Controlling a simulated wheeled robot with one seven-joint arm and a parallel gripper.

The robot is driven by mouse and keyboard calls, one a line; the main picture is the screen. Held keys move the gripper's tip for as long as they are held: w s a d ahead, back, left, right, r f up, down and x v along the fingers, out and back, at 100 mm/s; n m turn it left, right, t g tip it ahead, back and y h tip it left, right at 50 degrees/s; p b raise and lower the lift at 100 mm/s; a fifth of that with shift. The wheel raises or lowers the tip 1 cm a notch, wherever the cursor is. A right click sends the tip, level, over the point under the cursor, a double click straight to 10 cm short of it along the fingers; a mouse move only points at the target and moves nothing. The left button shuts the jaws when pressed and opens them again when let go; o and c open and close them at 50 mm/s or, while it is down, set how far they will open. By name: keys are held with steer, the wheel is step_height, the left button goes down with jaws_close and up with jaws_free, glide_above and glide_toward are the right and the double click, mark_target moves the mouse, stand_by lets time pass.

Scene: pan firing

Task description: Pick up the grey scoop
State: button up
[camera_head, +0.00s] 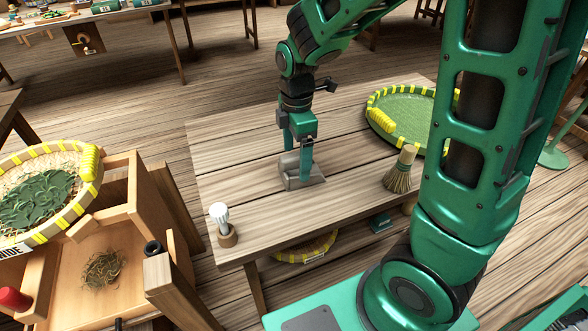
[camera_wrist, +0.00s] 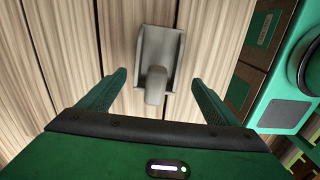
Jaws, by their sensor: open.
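The grey scoop (camera_head: 318,178) lies on the wooden table in the head view, near the table's middle. In the wrist view the scoop (camera_wrist: 158,52) has its open pan away from me and its short, thick handle (camera_wrist: 155,85) toward my gripper. My gripper (camera_head: 299,170) points down right over the scoop and partly hides it in the head view. Its two green fingers (camera_wrist: 157,84) are apart, one on each side of the handle, with a clear gap on both sides in the wrist view. Nothing is held.
A basket of leaves (camera_head: 85,212) is at the left.

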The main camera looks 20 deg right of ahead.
mark_target(296, 168)
steer(key=shift+w+d+f, duration=0.1)
steer(key=shift+w+f, duration=0.1)
steer(key=shift+f, duration=1.2)
steer(key=shift+w+f, duration=0.15)
steer(key=shift+f, duration=1.25)
steer(key=shift+c, duration=0.6)
steer(key=c, duration=1.4)
steer(key=shift+r, duration=0.1)
